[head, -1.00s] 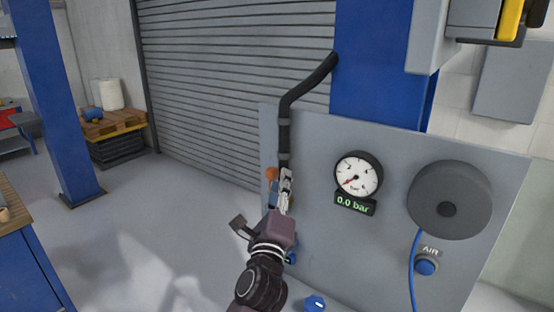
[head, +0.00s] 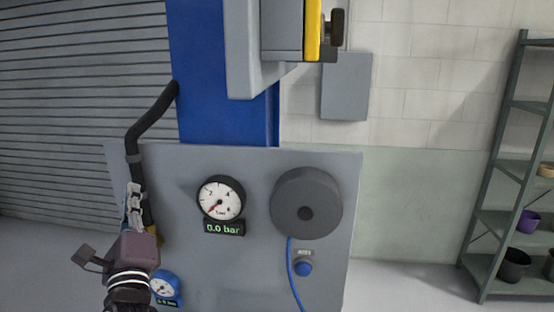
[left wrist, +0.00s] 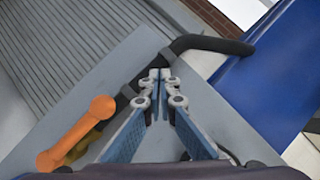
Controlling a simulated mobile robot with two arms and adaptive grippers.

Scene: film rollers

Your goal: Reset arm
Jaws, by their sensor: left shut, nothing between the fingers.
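My left gripper (head: 134,196) is at the left edge of the grey panel (head: 258,262) in the head view, in front of the black pipe (head: 150,118). In the left wrist view its fingers (left wrist: 160,76) are together at the tips with nothing between them. An orange handle (left wrist: 78,133) lies to the left of the fingers in that view, apart from them. My right gripper is not in view.
A blue-rimmed gauge (head: 165,286) sits beside my arm. A shelf (head: 484,240) stands at right.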

